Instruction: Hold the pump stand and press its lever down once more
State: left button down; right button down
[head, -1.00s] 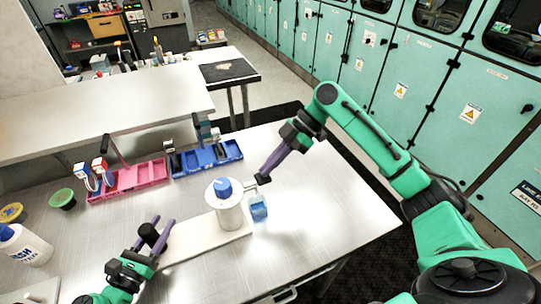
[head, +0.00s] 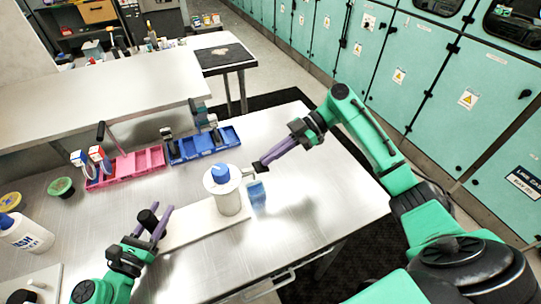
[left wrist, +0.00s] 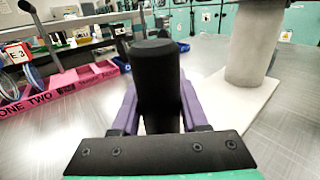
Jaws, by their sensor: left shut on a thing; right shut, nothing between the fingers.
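The pump stand is a white cylinder (head: 227,198) with a blue cap, upright on a pale base plate (head: 185,231). A black post (head: 148,218) rises from the plate's left end. My left gripper (head: 153,222) is shut on this post; the left wrist view shows the post (left wrist: 157,80) between the purple fingers. A small lever (head: 248,171) sticks out on the right of the cylinder. My right gripper (head: 258,167) is shut and empty, its tips at the lever's end; I cannot tell whether they touch. A small clear vessel with blue contents (head: 257,196) stands below the tips.
A pink bin (head: 125,168) and a blue bin (head: 203,147) stand behind the stand. A white bottle (head: 25,233) and small green (head: 61,187) and yellow bowls are at the left. The table's right part is clear.

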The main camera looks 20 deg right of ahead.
jog(key=shift+r, duration=0.45)
jog(key=d+r, duration=0.8)
jog(key=r, duration=0.2)
jog(key=shift+r, duration=0.3)
jog(key=shift+w, duration=0.1)
pick_arm(q)
jog(key=shift+c, duration=1.7)
grip_release()
